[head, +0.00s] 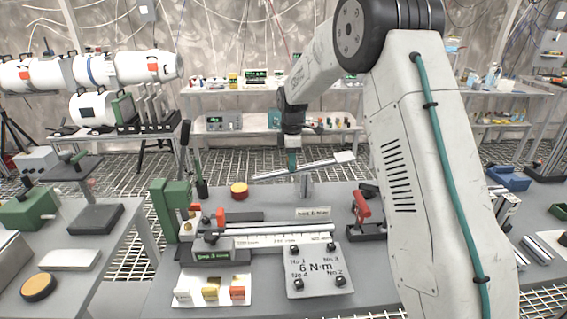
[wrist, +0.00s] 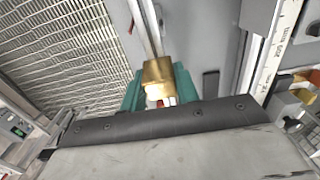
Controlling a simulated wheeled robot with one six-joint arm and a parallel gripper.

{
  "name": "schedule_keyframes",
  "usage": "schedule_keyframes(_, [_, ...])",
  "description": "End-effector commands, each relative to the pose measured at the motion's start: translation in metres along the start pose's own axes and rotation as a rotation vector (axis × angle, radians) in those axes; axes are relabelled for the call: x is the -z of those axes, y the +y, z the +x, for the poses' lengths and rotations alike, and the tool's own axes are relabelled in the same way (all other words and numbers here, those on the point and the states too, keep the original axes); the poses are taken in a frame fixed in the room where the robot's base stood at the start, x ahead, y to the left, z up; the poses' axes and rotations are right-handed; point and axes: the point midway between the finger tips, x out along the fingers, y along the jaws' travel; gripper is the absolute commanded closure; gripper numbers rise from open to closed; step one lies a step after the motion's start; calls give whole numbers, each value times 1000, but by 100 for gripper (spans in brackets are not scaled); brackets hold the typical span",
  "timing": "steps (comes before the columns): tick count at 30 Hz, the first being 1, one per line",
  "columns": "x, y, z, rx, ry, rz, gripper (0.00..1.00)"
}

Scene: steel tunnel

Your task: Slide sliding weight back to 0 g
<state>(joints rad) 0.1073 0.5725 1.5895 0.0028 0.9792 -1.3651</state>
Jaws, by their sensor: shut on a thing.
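The sliding weight (wrist: 158,72) is a brass block on a slim metal beam in the wrist view. My gripper's teal fingers (wrist: 160,90) are on both sides of it, shut on it. In the head view my gripper (head: 292,160) points down onto the silver beam (head: 325,163), left of its middle. The beam tilts, with its right end higher, above a small grey post (head: 305,186). The weight is hidden behind the fingers in the head view. No gram marks on the beam are readable.
Nearer on the bench are a white ruler (head: 270,240), a bolted 6 N·m plate (head: 318,276) and a red-handled clamp (head: 362,208). Metal grating lies beyond the bench.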

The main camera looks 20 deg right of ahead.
Motion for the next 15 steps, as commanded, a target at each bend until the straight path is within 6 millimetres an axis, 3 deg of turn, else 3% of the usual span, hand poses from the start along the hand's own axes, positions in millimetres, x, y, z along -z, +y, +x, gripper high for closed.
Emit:
schedule_keyframes(4, [-5, 1, -2, -2, -5, 2, 100])
schedule_keyframes(5, [-5, 1, -2, -2, -5, 2, 66])
schedule_keyframes(7, [-5, 1, -2, -1, -5, 2, 47])
schedule_keyframes(15, [0, 0, -1, -1, -3, -2, 47])
